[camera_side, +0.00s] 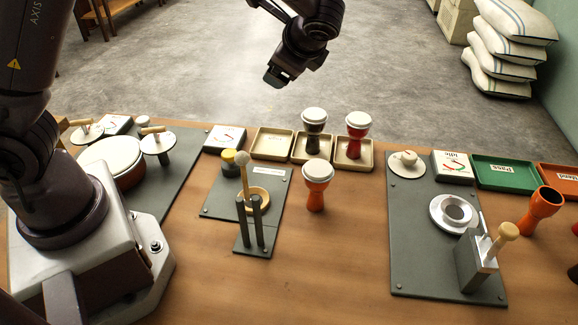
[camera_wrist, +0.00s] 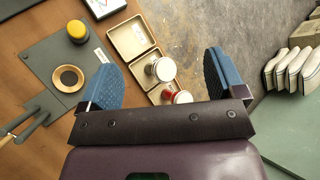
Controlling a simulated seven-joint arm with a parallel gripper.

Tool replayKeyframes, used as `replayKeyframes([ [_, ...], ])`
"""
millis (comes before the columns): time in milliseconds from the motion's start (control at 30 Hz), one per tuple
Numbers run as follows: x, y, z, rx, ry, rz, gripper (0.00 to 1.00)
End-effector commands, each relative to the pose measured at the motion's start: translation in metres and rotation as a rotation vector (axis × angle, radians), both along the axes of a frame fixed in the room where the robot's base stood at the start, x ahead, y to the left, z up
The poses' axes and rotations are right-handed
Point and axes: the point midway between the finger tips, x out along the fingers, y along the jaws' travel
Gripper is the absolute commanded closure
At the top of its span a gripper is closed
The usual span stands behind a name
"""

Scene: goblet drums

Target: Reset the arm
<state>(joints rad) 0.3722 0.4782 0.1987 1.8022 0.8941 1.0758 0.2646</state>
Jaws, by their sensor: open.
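A dark goblet drum (camera_side: 313,132) with a white head stands upright in the middle tan tray (camera_side: 298,156). A red goblet drum (camera_side: 356,133) stands upright in the right tan tray (camera_side: 340,163). An orange-red goblet drum (camera_side: 316,193) with a white head stands on the bare table. The left tan tray (camera_side: 272,142) holds no drum.
A grey plate (camera_side: 215,207) carries a yellow button (camera_side: 242,158), a wooden ring and a mallet. Another grey plate (camera_side: 415,240) holds a metal ring and a lever block (camera_side: 473,262). An orange shell (camera_side: 541,210), green tray (camera_side: 503,173) and orange tray stand right. Stacked sacks (camera_side: 508,45) sit behind.

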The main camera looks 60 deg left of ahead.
Motion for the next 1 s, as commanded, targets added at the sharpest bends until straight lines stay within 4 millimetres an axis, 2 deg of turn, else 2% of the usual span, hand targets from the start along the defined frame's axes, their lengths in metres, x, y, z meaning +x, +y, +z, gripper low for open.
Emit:
replayKeyframes([
  [33, -0.017, 0.004, 0.016, -0.085, -0.051, 0.060, 0.11],
  [100, -0.040, 0.006, 0.031, -0.195, -0.110, 0.139, 0.11],
  [300, -0.105, 0.001, 0.065, -0.495, -0.288, 0.346, 0.11],
  [500, -0.168, -0.013, 0.087, -0.770, -0.470, 0.527, 0.11],
  [600, -0.193, -0.023, 0.091, -0.886, -0.551, 0.600, 0.11],
  [800, -0.222, -0.036, 0.092, -1.032, -0.654, 0.689, 0.11],
  [1000, -0.224, -0.037, 0.092, -1.040, -0.660, 0.694, 0.11],
])
